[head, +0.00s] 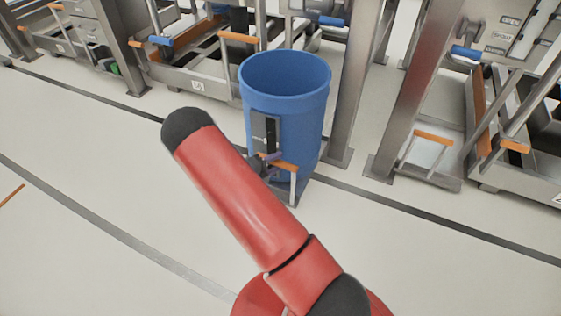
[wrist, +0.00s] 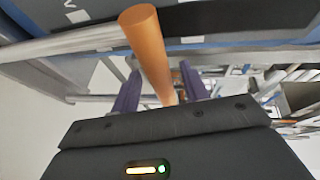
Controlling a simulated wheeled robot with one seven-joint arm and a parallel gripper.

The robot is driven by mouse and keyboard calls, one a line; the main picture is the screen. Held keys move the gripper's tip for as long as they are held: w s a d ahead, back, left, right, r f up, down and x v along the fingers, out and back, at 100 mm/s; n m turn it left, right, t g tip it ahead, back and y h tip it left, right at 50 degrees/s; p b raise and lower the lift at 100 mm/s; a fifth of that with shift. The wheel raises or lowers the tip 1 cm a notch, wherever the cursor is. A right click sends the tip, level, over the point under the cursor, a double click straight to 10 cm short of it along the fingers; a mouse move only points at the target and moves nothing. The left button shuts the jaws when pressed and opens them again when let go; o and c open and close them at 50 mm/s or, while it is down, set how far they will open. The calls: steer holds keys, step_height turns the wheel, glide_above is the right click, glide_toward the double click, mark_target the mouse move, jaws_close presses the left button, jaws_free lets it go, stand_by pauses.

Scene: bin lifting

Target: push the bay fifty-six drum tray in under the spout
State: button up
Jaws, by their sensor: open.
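A blue open-topped drum (head: 285,100) stands upright on a low metal tray, of which only a small part (head: 306,190) shows at the drum's base. The tray's orange-topped handle (head: 284,165) rises in front of the drum. My gripper (head: 268,160) is at the left end of this handle, partly hidden behind my red arm. In the wrist view, the orange bar (wrist: 150,45) runs between the two purple fingers of my gripper (wrist: 160,85), which are apart on either side of it. I cannot tell whether they touch it. The spout is not clearly visible.
Steel posts (head: 350,90) stand close behind and right of the drum. A neighbouring bay with its own orange-handled tray (head: 435,137) is at right, and another tray (head: 200,85) is at left.

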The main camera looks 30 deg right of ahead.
steer(key=shift+x, duration=1.45)
jaws_close()
